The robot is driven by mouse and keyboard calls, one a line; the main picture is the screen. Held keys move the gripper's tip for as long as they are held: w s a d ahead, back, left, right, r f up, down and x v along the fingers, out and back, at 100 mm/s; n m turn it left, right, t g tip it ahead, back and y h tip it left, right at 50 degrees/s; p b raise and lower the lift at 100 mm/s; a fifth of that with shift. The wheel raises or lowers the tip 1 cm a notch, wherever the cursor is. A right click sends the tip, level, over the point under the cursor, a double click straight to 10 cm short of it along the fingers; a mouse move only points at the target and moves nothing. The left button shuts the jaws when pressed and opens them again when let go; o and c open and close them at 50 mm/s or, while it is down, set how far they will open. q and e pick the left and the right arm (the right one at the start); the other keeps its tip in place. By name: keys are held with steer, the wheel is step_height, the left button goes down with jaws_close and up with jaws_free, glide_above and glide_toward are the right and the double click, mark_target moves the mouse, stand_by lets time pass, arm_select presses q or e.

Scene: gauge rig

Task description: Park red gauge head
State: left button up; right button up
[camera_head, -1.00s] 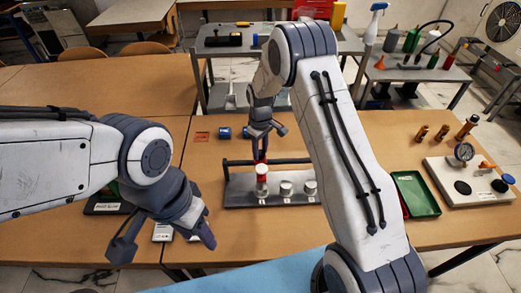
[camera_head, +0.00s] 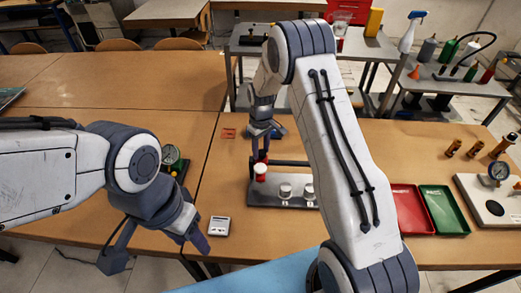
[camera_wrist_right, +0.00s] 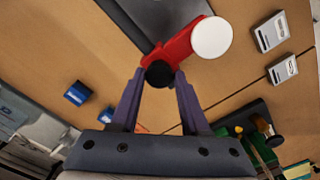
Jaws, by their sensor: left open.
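The red gauge head (camera_head: 260,178) has a white round top and stands at the left end of the grey rack plate (camera_head: 283,201). In the right wrist view the red gauge head (camera_wrist_right: 180,47) reaches from between my fingertips to the upper right, with a black rounded end between them. My right gripper (camera_head: 261,150) points down over it; in the wrist view (camera_wrist_right: 159,76) its fingers lie either side of that black end. Whether they press on it I cannot tell. My left gripper (camera_head: 158,250) is open and empty at the table's front left.
Two clear-and-white pieces (camera_head: 285,191) stand on the rack right of the red one. A red tray (camera_head: 407,210) and green tray (camera_head: 444,210) lie to the right. A small white device (camera_head: 219,226) lies near the left gripper.

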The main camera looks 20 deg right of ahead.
steer(key=o, duration=0.3)
steer(key=shift+a, duration=0.25)
steer(key=shift+d, duration=0.15)
step_height(320, 180, up, 10)
steer(key=shift+r+b, duration=0.25)
steer(key=shift+b, duration=0.85)
